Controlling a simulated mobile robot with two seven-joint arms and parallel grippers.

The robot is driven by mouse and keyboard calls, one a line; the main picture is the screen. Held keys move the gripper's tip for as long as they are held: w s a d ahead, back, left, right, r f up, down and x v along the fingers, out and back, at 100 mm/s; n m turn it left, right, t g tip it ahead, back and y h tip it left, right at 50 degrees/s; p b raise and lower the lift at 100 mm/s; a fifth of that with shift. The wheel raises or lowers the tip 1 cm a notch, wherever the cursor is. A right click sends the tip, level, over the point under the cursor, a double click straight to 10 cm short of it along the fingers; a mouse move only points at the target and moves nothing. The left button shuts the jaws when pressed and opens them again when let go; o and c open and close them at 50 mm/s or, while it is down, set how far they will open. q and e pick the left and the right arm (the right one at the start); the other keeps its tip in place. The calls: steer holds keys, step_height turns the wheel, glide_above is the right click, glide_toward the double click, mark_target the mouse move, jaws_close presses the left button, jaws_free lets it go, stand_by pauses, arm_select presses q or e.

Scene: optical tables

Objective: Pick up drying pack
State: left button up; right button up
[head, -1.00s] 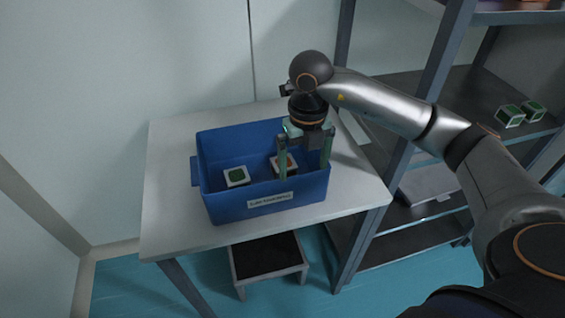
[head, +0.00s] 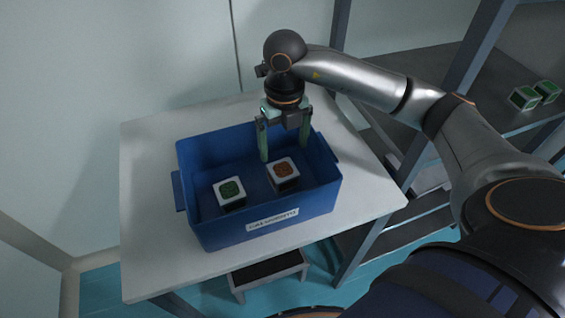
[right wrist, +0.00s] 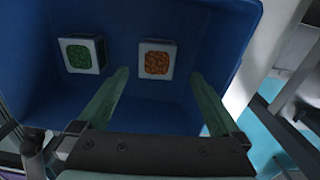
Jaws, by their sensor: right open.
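Two small white packs lie inside the blue bin (head: 200,228). The pack with the green top (head: 230,193) is on the left and the pack with the orange top (head: 283,172) is on the right. Which one is the drying pack I cannot tell. My right gripper (head: 284,155) is open and empty, with its fingers pointing down over the back of the bin, behind the orange-topped pack. In the right wrist view the orange-topped pack (right wrist: 157,60) lies beyond and between the fingers (right wrist: 163,82), and the green-topped pack (right wrist: 82,54) lies left of them.
The bin stands on a white table (head: 145,200) and has a label on its front wall. A step stool (head: 268,273) is on the floor below. At the right, a metal shelf (head: 440,70) holds two green-topped packs (head: 524,98). The table's left side is clear.

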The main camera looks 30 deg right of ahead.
mark_target(282, 168)
steer(key=f+b, duration=0.1)
steer(key=f, duration=0.1)
steer(key=f+b, duration=0.2)
steer(key=f, duration=0.1)
steer(key=f+b, duration=0.2)
steer(key=f, duration=0.1)
steer(key=shift+a+f, duration=0.15)
steer(key=shift+a, duration=0.1)
steer(key=shift+f, duration=0.2)
steer(key=shift+r, duration=0.1)
steer(key=shift+c, duration=0.4)
steer(key=c, duration=1.3)
